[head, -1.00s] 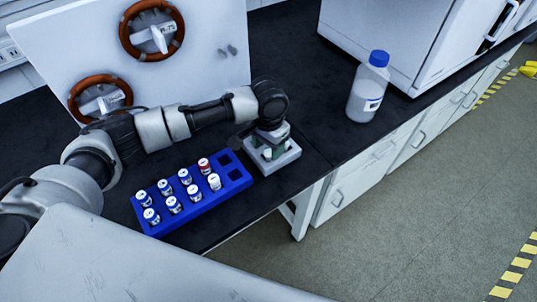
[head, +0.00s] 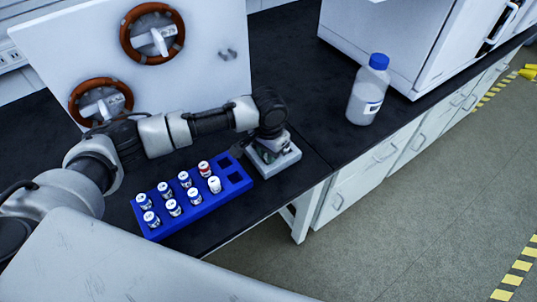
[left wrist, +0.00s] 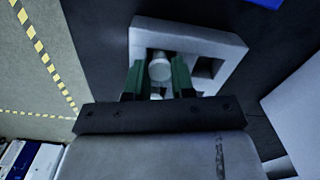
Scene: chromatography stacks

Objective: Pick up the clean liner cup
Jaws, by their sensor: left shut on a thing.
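The liner cup (left wrist: 160,68) is a small pale cylinder between the green fingers of my left gripper (left wrist: 158,78) in the left wrist view. The gripper is shut on it, low over the light grey holder block (left wrist: 190,32), which has square openings. In the head view my left gripper (head: 265,152) is down at the same holder (head: 287,162), and my wrist hides most of the cup. I cannot tell whether the cup still touches the holder. My right gripper is not in view.
A blue rack (head: 207,208) with several capped vials and empty slots lies just left of the holder. A blue-capped bottle (head: 367,92) stands to the right. A white panel with two brown-rimmed dials (head: 152,35) stands behind. The bench's front edge is close to the holder.

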